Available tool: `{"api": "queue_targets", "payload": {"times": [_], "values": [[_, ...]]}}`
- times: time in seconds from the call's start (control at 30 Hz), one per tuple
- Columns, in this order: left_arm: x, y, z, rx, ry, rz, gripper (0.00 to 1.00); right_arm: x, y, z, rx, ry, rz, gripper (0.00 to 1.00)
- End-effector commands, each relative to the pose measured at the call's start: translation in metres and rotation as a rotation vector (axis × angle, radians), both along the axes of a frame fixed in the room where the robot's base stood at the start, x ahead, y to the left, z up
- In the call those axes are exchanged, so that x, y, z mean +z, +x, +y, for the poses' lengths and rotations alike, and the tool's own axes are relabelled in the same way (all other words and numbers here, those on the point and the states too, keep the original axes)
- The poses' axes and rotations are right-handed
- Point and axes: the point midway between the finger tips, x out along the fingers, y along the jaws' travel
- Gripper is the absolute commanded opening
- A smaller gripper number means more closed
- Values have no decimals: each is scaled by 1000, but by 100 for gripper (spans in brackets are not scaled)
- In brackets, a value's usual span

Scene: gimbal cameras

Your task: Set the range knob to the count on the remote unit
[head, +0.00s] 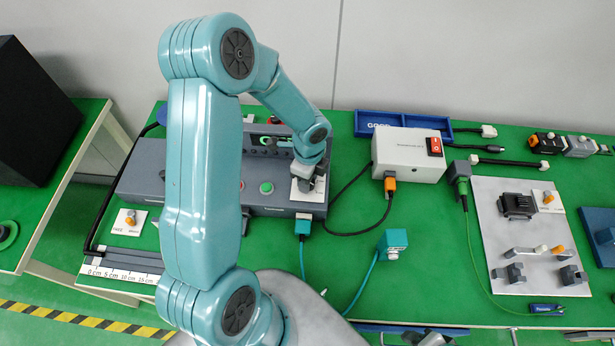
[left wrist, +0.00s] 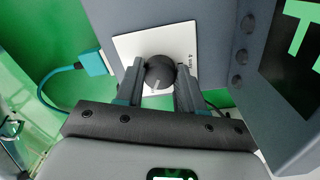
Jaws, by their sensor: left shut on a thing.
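The range knob (left wrist: 160,72) is a dark round knob with a pale pointer line, on a white plate (left wrist: 126,46) with small lettering I cannot read. My left gripper (left wrist: 160,84) is shut on the knob, one finger on each side. In the head view my left gripper (head: 309,178) reaches down onto the white plate (head: 302,196) at the right end of the grey console (head: 270,209); the knob is hidden there. A dark screen (left wrist: 290,75) with part of a green character shows in the left wrist view. I cannot read a count. My right gripper is not in view.
A green button (head: 266,187) sits left of the plate on the console. A white box (head: 408,152) with a red switch stands to the right, with cables around it. A grey panel (head: 500,230) with fittings lies farther right.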

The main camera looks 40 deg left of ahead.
Motion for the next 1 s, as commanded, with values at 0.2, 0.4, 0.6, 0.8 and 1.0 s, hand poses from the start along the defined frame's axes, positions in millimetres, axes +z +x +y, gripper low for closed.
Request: {"api": "queue_targets", "payload": {"times": [0.2,0.4,0.6,0.8,1.0], "values": [[-1,1,-2,-3,-2,-3,7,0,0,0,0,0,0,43],[-1,1,-2,-2,-3,-2,63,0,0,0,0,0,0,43],[0,0,-1,-1,-1,0,63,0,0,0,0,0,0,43],[11,1,0,1,2,-2,63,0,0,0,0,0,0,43],[57,3,0,1,2,-8,63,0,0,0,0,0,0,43]]}}
